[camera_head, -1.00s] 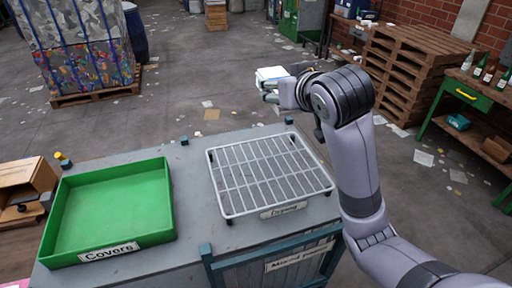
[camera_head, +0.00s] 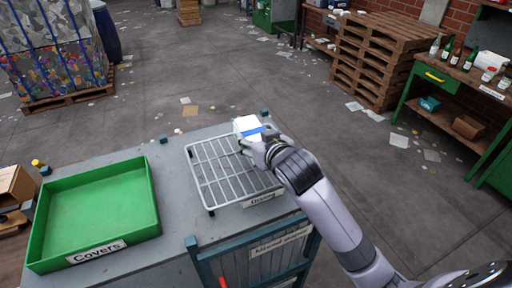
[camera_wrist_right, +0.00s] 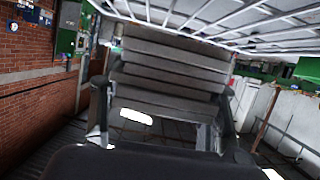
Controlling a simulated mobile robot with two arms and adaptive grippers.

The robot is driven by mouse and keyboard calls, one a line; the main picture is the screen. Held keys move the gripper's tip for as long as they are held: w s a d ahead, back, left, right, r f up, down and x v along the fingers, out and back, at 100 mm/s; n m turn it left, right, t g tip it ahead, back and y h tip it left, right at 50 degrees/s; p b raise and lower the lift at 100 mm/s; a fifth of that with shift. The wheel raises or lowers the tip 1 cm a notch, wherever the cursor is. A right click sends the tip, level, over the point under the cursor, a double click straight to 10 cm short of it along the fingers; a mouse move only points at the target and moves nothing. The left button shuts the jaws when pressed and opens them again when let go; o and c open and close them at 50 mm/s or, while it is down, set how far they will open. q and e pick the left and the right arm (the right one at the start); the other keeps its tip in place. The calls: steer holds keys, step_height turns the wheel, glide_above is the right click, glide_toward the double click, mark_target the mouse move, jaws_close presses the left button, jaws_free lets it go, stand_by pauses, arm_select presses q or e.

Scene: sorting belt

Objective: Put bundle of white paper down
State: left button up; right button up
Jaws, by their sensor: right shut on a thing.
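The bundle of white paper (camera_head: 244,123), a small white block with a blue band, is in my right gripper (camera_head: 256,139). The gripper is shut on it over the far right part of the white wire rack (camera_head: 213,188). I cannot tell whether the bundle touches the rack. In the right wrist view, dark fingers (camera_wrist_right: 165,112) stand either side of a grey, layered shape, and the rack's wires (camera_wrist_right: 210,22) run across the top. The gripper hides part of the bundle and the rack's right side. My left gripper is not in view.
The rack stands on a grey table (camera_head: 177,222), with a green tray (camera_head: 97,252) labelled "Covers" to its left. A labelled teal frame (camera_head: 192,246) is at the table's near side. Small blocks sit along the far edge. Most of the rack is bare.

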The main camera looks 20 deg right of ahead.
step_height(320, 180, down, 4)
steer(key=shift+r, duration=0.2)
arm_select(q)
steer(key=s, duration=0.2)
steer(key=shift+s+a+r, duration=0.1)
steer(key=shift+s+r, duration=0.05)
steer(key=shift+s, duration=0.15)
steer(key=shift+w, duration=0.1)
arm_select(e)
steer(key=o, duration=1.1)
steer(key=shift+f, duration=0.1)
steer(key=shift+c, duration=0.2)
steer(key=o, duration=0.5)
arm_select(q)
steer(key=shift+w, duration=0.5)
